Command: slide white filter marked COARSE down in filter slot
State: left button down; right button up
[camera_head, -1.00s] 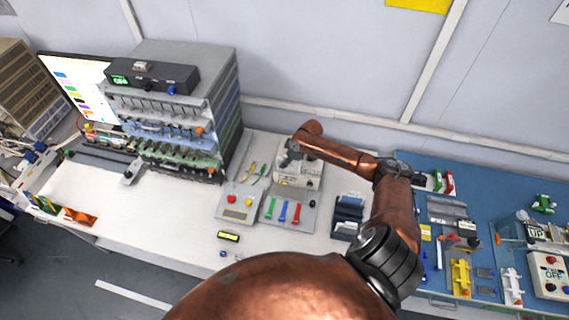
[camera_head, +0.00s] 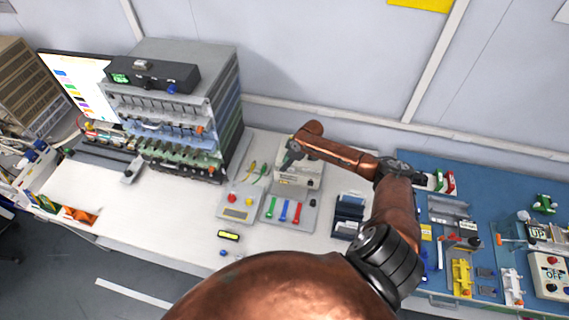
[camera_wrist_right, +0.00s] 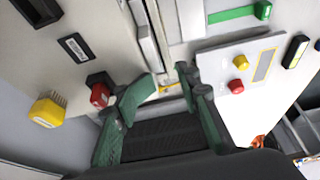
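I cannot pick out the white filter marked COARSE for certain, as no such marking is readable. My right gripper (camera_head: 290,157) reaches down at a white boxy device (camera_head: 299,180) at the back of the bench and partly covers it. In the right wrist view its green-sided fingers (camera_wrist_right: 168,92) are apart, with no clear object clamped between them. Pale upright slabs (camera_wrist_right: 146,35) stand just beyond the fingertips in that view; I cannot tell whether one is the filter or part of a slot. My left gripper is not in view.
A grey plate with coloured handles (camera_head: 288,211) and a panel with red and yellow buttons (camera_head: 238,202) lie in front of the device. A dark-slotted holder (camera_head: 348,215) is to the right. A tall rack (camera_head: 185,110) stands left.

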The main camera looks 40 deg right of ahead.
jog(key=shift+s+d+f, duration=0.1)
jog(key=shift+s, duration=0.1)
jog(key=v, duration=1.2)
jog(key=shift+w, duration=0.2)
jog(key=shift+a, duration=0.25)
